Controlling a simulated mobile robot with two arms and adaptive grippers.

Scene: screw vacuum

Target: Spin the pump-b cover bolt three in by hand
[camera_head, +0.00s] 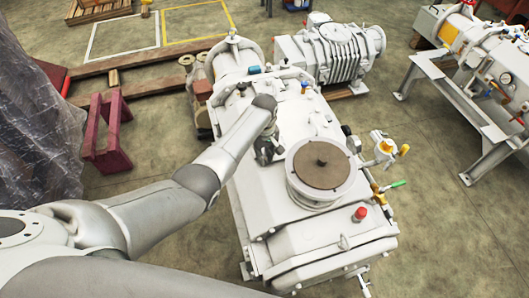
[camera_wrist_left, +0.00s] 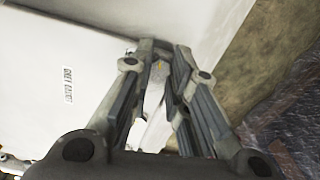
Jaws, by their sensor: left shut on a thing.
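The large white pump (camera_head: 330,235) stands in the middle of the head view, with a round brown disc in a flanged ring (camera_head: 322,165) on its top. My left gripper (camera_head: 266,155) is down at the pump's top, left of the ring. In the left wrist view my gripper's fingers (camera_wrist_left: 163,62) come close together at a pale edge of the white casing (camera_wrist_left: 60,40). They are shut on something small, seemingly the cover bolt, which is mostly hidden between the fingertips. I cannot read which bolt it is. My right gripper is in neither view.
A finned grey-white blower (camera_head: 330,55) joins the pump at the back. Valves with yellow and green handles (camera_head: 388,168) and a red knob (camera_head: 360,213) stick out at the right. Another white machine on a frame (camera_head: 470,90) stands far right. Plastic-wrapped goods (camera_head: 35,120) lie left.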

